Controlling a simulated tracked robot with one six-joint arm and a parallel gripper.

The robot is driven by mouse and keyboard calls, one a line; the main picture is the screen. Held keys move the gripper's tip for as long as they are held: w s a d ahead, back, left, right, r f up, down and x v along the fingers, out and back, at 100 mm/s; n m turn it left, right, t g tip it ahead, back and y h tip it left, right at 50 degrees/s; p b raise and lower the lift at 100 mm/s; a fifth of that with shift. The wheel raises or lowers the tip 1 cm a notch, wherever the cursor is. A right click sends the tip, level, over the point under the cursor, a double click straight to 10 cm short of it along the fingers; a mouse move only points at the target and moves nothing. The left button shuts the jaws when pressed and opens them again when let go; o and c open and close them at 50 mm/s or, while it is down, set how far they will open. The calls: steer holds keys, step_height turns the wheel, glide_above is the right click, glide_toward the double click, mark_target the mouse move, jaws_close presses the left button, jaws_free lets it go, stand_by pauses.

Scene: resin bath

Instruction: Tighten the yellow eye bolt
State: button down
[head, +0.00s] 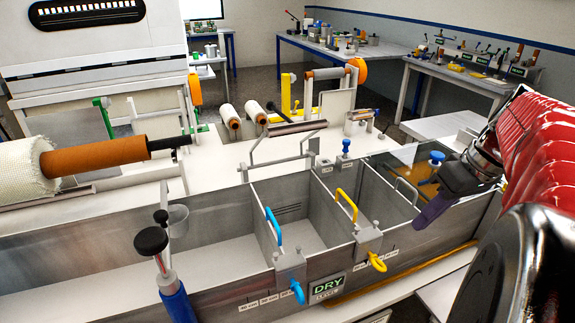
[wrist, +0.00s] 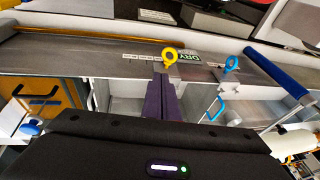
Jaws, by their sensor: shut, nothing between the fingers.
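The yellow eye bolt (head: 377,262) sticks out from the front wall of the metal bath, below the yellow-handled divider's clamp block (head: 368,240). In the wrist view its ring (wrist: 170,55) shows just beyond the fingertips, partly over the green DRY sign. My gripper (head: 420,222) has dark purple fingers and is to the right of the bolt in the head view, above the bath. In the wrist view the fingers (wrist: 160,84) are together and empty, pointing toward the ring. They appear apart from it; the exact gap is unclear.
A blue eye bolt (head: 297,292) sits left of the yellow one, below a blue divider handle (head: 274,226). The yellow divider handle (head: 347,206) rises above the bath's edge. A DRY level sign (head: 328,286) is between the bolts. An amber-filled compartment (head: 428,184) lies at right.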

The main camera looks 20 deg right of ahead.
steer(key=shift+s+d+r, duration=0.15)
steer(key=shift+s+d, duration=0.05)
steer(key=shift+d, duration=0.4)
glide_toward(376, 261)
step_height(376, 261, down, 5)
steer(key=w+d, duration=0.1)
steer(key=d, duration=0.1)
steer(key=shift+a+f, duration=0.65)
steer(key=shift+f, duration=0.2)
